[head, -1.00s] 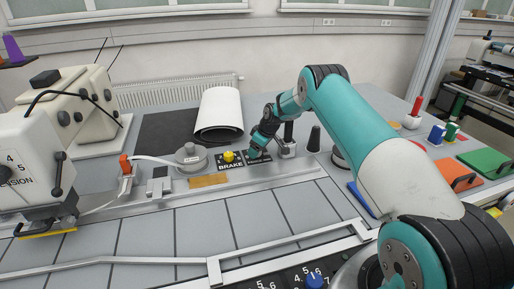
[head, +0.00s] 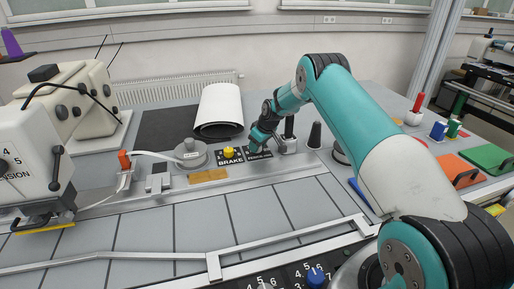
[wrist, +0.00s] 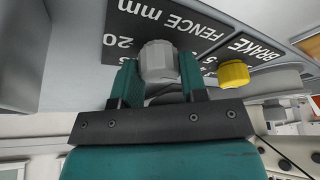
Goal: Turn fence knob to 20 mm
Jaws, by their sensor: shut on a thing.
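The fence knob (wrist: 158,62) is a grey faceted knob on a black plate (wrist: 190,22) marked "FENCE mm", upside down in the wrist view. My gripper (wrist: 158,78) has its two teal fingers on opposite sides of the knob and is shut on it. A "20" mark (wrist: 126,42) shows left of the knob. Other marks are partly hidden by the fingers, and I cannot make out a pointer. In the head view my gripper (head: 257,141) is at the panel just right of the BRAKE plate, hiding the fence knob.
The yellow brake knob (wrist: 233,74) stands close beside my right finger in the wrist view; it also shows in the head view (head: 228,152). A grey round knob-like fixture (head: 190,153) lies left of it. Dark posts (head: 314,135) stand right of my gripper.

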